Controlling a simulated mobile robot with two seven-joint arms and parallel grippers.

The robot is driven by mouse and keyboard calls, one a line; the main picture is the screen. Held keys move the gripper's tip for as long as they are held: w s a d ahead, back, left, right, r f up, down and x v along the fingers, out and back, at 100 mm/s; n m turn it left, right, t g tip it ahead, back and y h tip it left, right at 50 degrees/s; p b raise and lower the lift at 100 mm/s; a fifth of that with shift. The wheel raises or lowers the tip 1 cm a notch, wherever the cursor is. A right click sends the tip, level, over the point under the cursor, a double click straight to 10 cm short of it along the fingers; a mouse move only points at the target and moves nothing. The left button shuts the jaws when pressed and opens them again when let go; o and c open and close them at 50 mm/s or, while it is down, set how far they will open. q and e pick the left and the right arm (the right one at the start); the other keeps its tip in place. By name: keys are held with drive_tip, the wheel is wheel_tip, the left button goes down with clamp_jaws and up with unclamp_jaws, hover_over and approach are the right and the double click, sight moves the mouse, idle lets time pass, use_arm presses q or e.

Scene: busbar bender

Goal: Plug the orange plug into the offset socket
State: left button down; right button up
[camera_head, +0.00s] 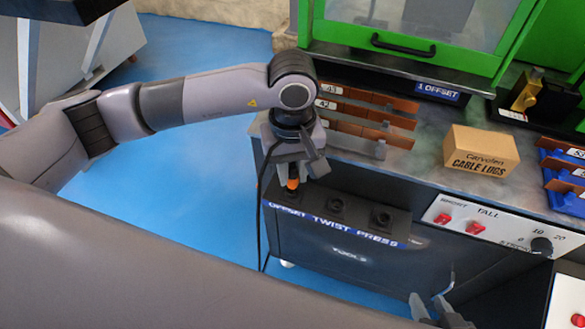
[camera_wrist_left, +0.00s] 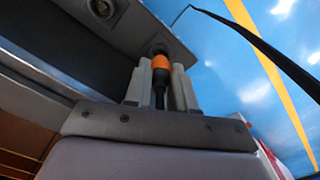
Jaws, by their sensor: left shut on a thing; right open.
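My left gripper (camera_head: 290,175) is shut on the orange plug (camera_head: 293,183), which points down at the offset socket at the left end of the dark socket strip (camera_head: 358,211). In the left wrist view, the orange band of the plug (camera_wrist_left: 161,68) sits between the fingers (camera_wrist_left: 160,80). Its dark tip meets or nearly meets the round offset socket (camera_wrist_left: 159,47); I cannot tell how far in it is. In the head view the gripper and plug mostly hide this socket. My right gripper (camera_head: 437,312) is open and empty at the bottom edge.
The twist socket (camera_head: 336,205) and press socket (camera_head: 381,217) are to the right, empty. A black cable (camera_head: 260,215) hangs left of the cabinet. Brown bars on a rack (camera_head: 365,110) stand behind the gripper. A cable lugs box (camera_head: 480,152) and switch panel (camera_head: 490,225) are to the right.

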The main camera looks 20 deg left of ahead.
idle(0.4)
use_arm(q)
drive_tip(key=shift+b, duration=0.35)
drive_tip(key=shift+b, duration=0.3)
idle(0.5)
drive_tip(key=shift+f+b, duration=1.25)
drive_tip(key=c, duration=0.9)
unclamp_jaws()
drive_tip(key=shift+o, duration=0.2)
drive_tip(key=shift+r+p, duration=0.3)
drive_tip(key=shift+r, duration=3.3)
drive_tip(key=shift+s, duration=0.1)
